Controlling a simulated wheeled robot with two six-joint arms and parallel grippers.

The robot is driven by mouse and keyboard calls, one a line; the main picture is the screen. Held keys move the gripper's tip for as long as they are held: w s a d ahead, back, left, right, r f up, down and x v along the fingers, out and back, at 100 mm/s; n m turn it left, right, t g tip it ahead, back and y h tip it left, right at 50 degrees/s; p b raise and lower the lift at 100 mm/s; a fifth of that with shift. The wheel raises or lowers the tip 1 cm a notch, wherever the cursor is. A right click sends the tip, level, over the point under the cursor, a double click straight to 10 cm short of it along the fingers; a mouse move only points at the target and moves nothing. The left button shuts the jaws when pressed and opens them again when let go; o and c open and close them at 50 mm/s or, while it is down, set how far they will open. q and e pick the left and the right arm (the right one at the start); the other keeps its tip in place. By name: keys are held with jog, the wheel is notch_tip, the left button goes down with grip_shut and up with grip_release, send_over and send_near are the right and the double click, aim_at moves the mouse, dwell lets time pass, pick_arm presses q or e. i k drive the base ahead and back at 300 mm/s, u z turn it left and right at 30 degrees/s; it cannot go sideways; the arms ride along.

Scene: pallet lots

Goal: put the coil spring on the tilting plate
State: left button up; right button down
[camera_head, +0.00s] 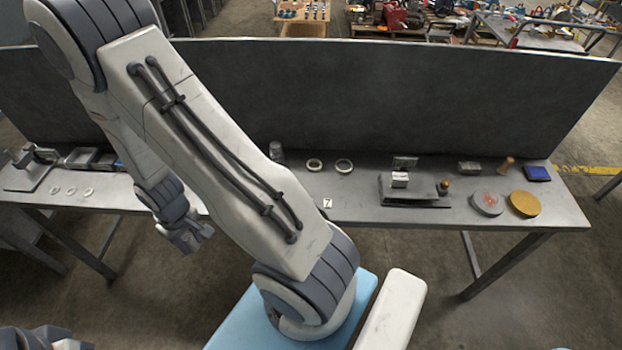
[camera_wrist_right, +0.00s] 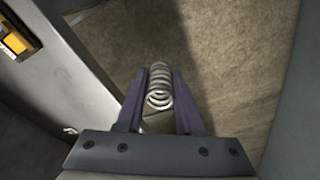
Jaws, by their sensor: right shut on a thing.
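My right gripper (camera_head: 188,238) hangs in front of the long table's front edge, left of centre in the head view. In the right wrist view its two fingers (camera_wrist_right: 159,100) are shut on a pale metal coil spring (camera_wrist_right: 159,86), held over the floor. The spring is too small to make out in the head view. A low grey plate on a dark base (camera_head: 414,196), seemingly the tilting plate, stands on the table right of centre. A small white block (camera_head: 399,179) and a brass knob (camera_head: 443,186) are on it.
The grey table (camera_head: 345,212) has a tall dark back panel (camera_head: 400,90). My arm hides the table's middle-left part.

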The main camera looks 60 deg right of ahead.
aim_at(421, 185)
jog(key=u, duration=1.1)
jog(key=k, duration=0.5)
jog(key=z, duration=2.1)
